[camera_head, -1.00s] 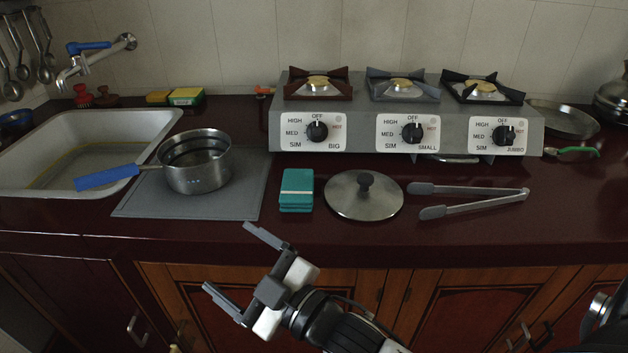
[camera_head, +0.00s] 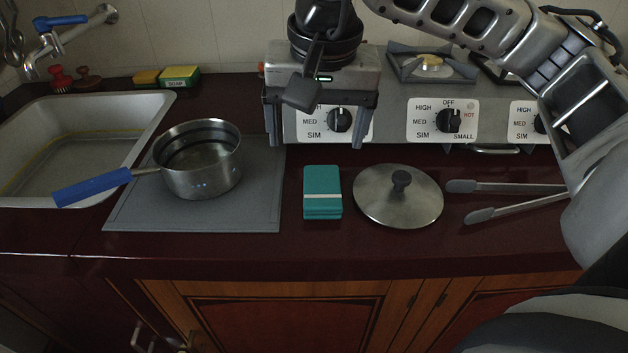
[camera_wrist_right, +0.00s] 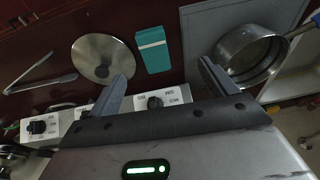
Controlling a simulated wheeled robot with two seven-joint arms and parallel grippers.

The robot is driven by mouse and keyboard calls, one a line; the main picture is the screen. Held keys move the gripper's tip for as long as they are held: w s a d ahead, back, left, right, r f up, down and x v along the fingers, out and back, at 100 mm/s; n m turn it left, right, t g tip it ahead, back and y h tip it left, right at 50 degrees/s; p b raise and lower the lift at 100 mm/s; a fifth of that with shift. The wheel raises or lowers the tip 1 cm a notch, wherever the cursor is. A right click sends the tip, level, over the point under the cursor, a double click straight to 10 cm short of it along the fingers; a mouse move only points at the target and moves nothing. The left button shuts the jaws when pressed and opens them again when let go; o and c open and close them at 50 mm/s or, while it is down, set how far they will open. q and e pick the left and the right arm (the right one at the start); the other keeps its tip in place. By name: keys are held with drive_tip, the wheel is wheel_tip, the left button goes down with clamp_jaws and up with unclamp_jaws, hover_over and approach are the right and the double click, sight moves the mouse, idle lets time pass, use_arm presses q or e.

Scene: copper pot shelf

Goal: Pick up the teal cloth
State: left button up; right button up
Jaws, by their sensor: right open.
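The teal cloth (camera_head: 322,191) lies folded on the dark red counter, between the grey mat and the pot lid. It has a pale stripe across it. In the right wrist view the cloth (camera_wrist_right: 153,50) lies beyond the fingertips, roughly between them. My right gripper (camera_head: 320,138) points down above the counter in front of the stove, behind the cloth in the head view. Its fingers are wide apart with nothing between them, and they also show in the right wrist view (camera_wrist_right: 163,68). The fingers are apart from the cloth. My left gripper is not in view.
A steel saucepan (camera_head: 200,165) with a blue handle stands on the grey mat (camera_head: 245,212) left of the cloth. A pot lid (camera_head: 398,207) lies close on its right, then tongs (camera_head: 508,205). The stove (camera_head: 390,125) is behind, the sink (camera_head: 75,160) at left.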

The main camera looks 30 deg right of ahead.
drive_tip(key=w+d+h, duration=0.1)
drive_tip(key=d, duration=0.1)
hover_over(323, 184)
drive_tip(key=s, duration=0.2)
drive_tip(key=f, duration=0.8)
drive_tip(key=shift+w+a+f, duration=0.15)
drive_tip(key=shift+a+f, duration=0.05)
drive_tip(key=shift+a, duration=0.2)
drive_tip(key=shift+x, duration=2.95)
drive_tip(key=shift+w+a+t, duration=0.1)
drive_tip(key=shift+w+t, duration=0.05)
drive_tip(key=shift+t, duration=0.15)
drive_tip(key=c, duration=1.1)
